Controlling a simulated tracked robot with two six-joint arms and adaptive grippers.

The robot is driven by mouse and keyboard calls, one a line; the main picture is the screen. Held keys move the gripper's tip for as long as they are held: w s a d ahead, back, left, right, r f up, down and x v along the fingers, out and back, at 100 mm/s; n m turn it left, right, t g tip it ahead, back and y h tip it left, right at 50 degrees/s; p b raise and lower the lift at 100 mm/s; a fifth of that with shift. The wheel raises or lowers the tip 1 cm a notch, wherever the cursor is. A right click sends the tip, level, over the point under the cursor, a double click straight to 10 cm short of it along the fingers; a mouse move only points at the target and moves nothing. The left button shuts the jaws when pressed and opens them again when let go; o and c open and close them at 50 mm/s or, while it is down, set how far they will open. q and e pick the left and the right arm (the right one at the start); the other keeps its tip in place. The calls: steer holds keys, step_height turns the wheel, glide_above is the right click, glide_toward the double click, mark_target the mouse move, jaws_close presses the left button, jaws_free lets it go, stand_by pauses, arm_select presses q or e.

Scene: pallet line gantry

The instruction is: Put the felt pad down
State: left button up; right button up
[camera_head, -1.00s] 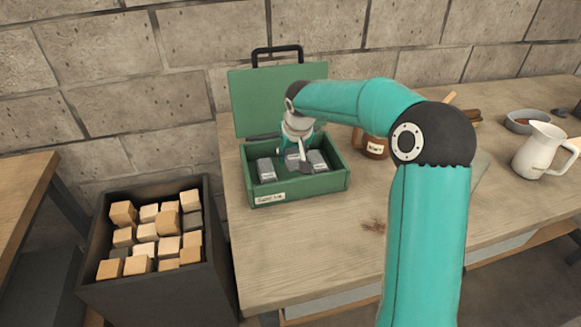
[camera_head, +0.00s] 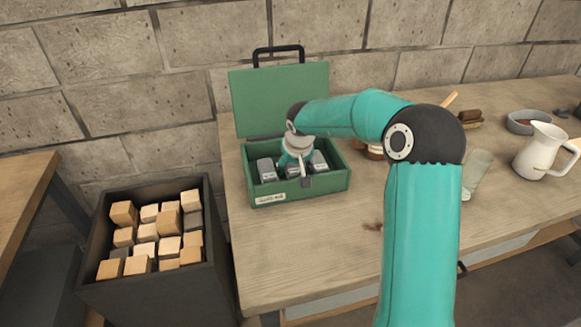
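My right gripper (camera_head: 304,180) reaches over the open green box (camera_head: 270,198) on the wooden workbench, its fingers pointing down near the box's front wall. A small dark grey piece shows at its tip; I cannot tell whether this is a fingertip or something held. Grey blocks lie in the box, one on the left (camera_head: 266,170) and one on the right (camera_head: 319,161), with the gripper partly hiding the space between. I cannot make out a felt pad for certain. My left gripper is not in view.
The box's raised green lid (camera_head: 280,98) stands behind it. A dark bin (camera_head: 150,292) of wooden blocks stands left of the workbench (camera_head: 285,245). A white jug (camera_head: 540,152), a grey bowl (camera_head: 521,122) and a brown jar (camera_head: 375,152) stand to the right. The bench front is mostly clear.

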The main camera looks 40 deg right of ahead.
steer(key=v, duration=1.2)
steer(key=shift+s+r, duration=0.1)
steer(key=shift+r, duration=0.05)
